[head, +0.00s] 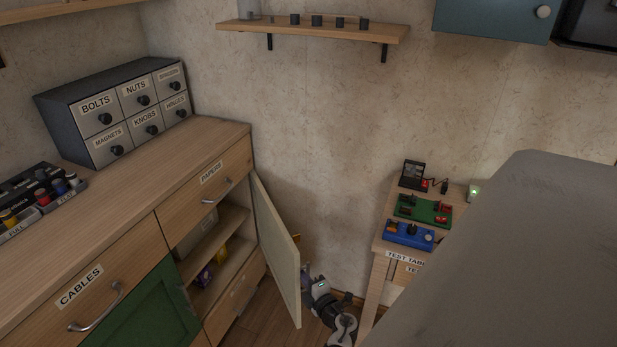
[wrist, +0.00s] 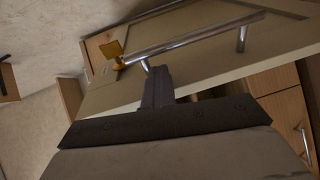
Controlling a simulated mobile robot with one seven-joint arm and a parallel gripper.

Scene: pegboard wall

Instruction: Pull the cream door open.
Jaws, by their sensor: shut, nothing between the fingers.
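The cream door (head: 277,245) stands swung out from the cabinet in the head view, with the shelves behind it exposed. In the wrist view the door (wrist: 205,72) fills the upper middle, and its long metal bar handle (wrist: 195,40) runs across it. My gripper (wrist: 157,75) is shut and empty, its fingertips close to the handle near its left post. I cannot tell whether they touch it.
The open compartment (head: 212,245) holds a few small items. Above it is the PAPERS drawer (head: 207,190); to its left is a green door (head: 145,310). A test table (head: 385,245) with devices stands to the right. A small orange piece (wrist: 112,50) is near the handle's end.

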